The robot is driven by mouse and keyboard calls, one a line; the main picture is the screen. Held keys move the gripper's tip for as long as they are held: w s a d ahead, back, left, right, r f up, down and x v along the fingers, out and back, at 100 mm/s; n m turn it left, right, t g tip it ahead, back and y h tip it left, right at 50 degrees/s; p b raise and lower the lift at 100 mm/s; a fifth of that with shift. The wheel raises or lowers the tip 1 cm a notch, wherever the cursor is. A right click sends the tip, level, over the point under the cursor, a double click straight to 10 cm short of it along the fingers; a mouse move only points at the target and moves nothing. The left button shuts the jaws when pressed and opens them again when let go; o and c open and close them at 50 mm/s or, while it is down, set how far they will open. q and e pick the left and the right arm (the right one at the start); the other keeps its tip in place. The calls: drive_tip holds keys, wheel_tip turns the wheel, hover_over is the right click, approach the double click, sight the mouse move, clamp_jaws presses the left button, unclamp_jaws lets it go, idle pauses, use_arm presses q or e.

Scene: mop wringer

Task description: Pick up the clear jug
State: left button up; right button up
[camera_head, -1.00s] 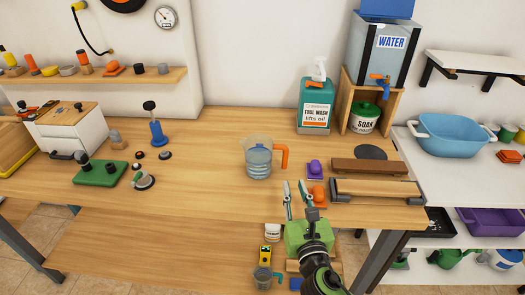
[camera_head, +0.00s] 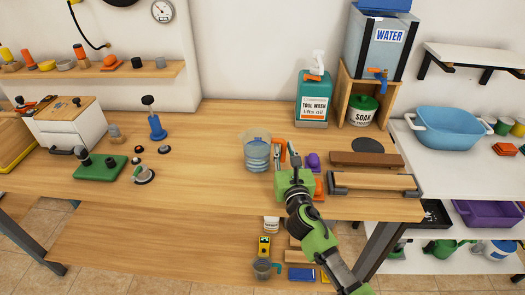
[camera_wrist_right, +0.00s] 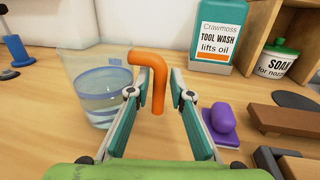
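The clear jug (camera_head: 256,153) stands upright on the wooden workbench, with an orange handle (camera_head: 277,147) on its right side. It holds some water. In the right wrist view the jug (camera_wrist_right: 97,90) is at the left and its orange handle (camera_wrist_right: 156,82) shows between the fingers. My right gripper (camera_head: 286,150) is open, with its fingers reaching toward the handle; the right wrist view shows the open fingers (camera_wrist_right: 155,95) on either side of it. I cannot tell whether a finger touches the handle. My left gripper is not in view.
A purple-handled block (camera_head: 314,160) and a brown bar (camera_head: 366,160) lie just right of the gripper. The teal tool wash bottle (camera_head: 313,100), soap tub (camera_head: 362,108) and water tank (camera_head: 384,50) stand behind. The bench left of the jug has free room.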

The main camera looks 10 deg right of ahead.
drive_tip(key=shift+w, duration=0.55)
drive_tip(key=shift+s, duration=0.1)
clamp_jaws()
drive_tip(key=shift+r, duration=0.1)
drive_tip(key=shift+r+p, duration=0.3)
drive_tip(key=shift+r, duration=0.4)
drive_tip(key=s+a+r+p, duration=0.1)
drive_tip(key=s+a+r, duration=0.2)
drive_tip(key=s+r, duration=0.8)
drive_tip(key=shift+s+r+p, duration=0.25)
drive_tip(key=shift+s+p, duration=0.05)
drive_tip(key=shift+s, duration=1)
